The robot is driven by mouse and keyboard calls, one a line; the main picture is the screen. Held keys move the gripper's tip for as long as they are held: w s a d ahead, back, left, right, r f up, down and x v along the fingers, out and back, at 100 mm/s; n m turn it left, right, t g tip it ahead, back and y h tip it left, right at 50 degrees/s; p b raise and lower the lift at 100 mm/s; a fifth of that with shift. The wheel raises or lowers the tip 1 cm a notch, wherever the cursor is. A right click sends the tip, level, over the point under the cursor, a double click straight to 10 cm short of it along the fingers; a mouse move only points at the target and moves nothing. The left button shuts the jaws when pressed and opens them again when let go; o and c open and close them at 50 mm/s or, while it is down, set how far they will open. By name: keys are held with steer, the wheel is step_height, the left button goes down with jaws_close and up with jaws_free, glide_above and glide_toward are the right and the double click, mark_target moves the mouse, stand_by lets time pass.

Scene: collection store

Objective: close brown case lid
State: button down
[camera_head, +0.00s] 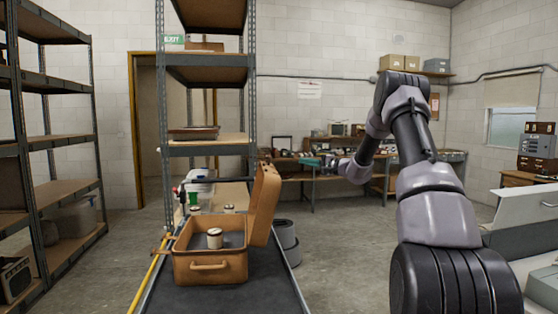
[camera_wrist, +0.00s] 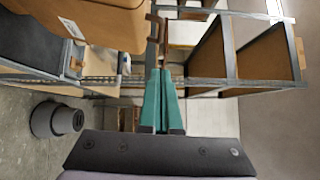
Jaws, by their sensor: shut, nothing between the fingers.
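The brown case (camera_head: 208,268) stands open on a dark belt-like surface, with a handle on its front. Its lid (camera_head: 265,205) stands nearly upright at the case's right side. A pale can (camera_head: 215,239) with a dark band is inside the case. My gripper (camera_head: 308,162) has teal fingers and is right of the lid and higher than its middle, apart from it in the picture. In the wrist view the gripper (camera_wrist: 161,75) is shut and empty. A brown surface, seemingly the lid (camera_wrist: 95,22), fills the upper left there, beside the fingertips.
A metal shelf rack (camera_head: 206,145) rises behind the case, and another rack (camera_head: 50,140) stands at left. A grey bucket (camera_head: 287,240) is on the floor right of the case; it also shows in the wrist view (camera_wrist: 55,121). A cluttered workbench (camera_head: 350,160) is at the back.

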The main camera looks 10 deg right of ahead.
steer(key=s+a+x, duration=0.1)
steer(key=x, duration=1.1)
steer(key=shift+a, duration=0.55)
steer(key=shift+r, duration=0.1)
